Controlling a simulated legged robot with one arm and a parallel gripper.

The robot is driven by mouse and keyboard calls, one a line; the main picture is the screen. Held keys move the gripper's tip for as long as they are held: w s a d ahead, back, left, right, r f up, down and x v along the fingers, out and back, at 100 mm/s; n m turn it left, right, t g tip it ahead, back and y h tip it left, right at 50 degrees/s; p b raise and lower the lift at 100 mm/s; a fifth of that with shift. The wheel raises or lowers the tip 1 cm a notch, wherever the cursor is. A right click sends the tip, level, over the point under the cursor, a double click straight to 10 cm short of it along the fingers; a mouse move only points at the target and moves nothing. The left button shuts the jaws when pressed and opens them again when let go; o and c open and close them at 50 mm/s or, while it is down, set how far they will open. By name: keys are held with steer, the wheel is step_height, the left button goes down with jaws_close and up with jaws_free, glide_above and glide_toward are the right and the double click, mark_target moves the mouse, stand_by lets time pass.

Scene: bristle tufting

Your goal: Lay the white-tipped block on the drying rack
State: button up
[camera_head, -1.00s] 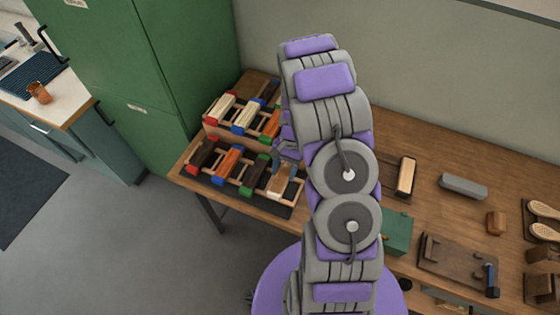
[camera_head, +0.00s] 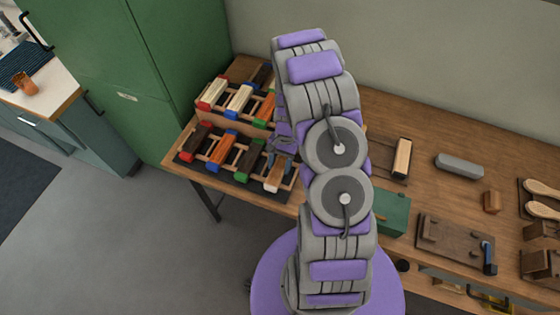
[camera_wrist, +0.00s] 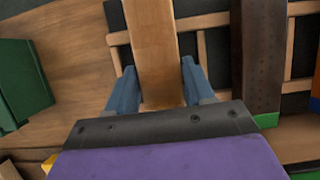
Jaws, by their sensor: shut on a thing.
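The white-tipped block (camera_head: 278,174) is a tan wooden block with a pale end, at the right end of the front drying rack (camera_head: 222,176). In the wrist view the block (camera_wrist: 153,45) runs lengthwise away from me, above or on the rack's slats (camera_wrist: 203,60); I cannot tell whether it touches them. My gripper (camera_head: 283,147) is shut on the block, and in the wrist view its blue-grey fingers (camera_wrist: 158,85) stand on either side of it. My arm hides part of the rack in the head view.
Red-, blue- and green-tipped blocks lie on the front rack, and more lie on a raised rack (camera_head: 236,98) behind. A dark block with a green end (camera_wrist: 260,55) is right of mine. A green box (camera_head: 393,212) and a grey bar (camera_head: 460,167) are to the right.

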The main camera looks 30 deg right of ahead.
steer(key=shift+d, duration=0.15)
steer(key=shift+f, duration=0.25)
stand_by(0.5)
steer(key=o, duration=1.6)
steer(key=shift+c, duration=0.2)
steer(key=shift+r+p, duration=1.35)
steer(key=shift+r, duration=2.15)
